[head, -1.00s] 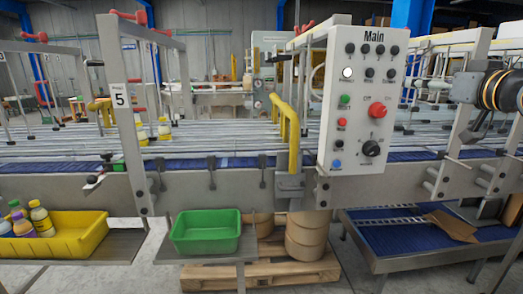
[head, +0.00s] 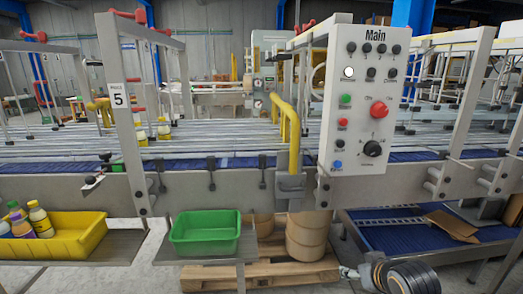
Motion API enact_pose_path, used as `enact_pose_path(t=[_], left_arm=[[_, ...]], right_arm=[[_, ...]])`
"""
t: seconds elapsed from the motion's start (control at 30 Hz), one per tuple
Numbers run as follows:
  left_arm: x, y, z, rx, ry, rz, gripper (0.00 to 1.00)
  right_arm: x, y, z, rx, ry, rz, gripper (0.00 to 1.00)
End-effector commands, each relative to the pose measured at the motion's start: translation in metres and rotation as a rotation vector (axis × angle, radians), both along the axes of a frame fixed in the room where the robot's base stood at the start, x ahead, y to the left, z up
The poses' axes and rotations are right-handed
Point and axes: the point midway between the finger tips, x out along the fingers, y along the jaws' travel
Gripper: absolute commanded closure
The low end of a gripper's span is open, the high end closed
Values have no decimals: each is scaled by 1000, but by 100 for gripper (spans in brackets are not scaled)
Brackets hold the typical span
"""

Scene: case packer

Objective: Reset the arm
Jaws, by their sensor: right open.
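My right gripper (head: 349,272) shows low at the bottom right, in front of the wooden pallet. It points left, with its dark ringed wrist behind it at the picture's lower edge. Its jaws are small in the picture; they look open, with nothing seen between them. It is below the Main control panel (head: 352,128) and apart from it. My left gripper is not in view.
The conveyor frame (head: 230,188) runs across the middle. A yellow bin (head: 75,246) with several bottles stands at the left, and an empty green bin (head: 206,233) beside it. Stacked round rolls (head: 309,238) stand on the pallet (head: 262,277). A blue lower conveyor (head: 400,235) holds cardboard (head: 452,225).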

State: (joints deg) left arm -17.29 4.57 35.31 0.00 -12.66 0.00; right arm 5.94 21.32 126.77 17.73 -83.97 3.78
Motion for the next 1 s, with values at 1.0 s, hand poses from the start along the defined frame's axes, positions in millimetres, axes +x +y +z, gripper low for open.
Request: enact_pose_path(t=[1.0], left_arm=[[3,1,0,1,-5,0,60]], right_arm=[[-221,0,-321,-55,560,-124,37]])
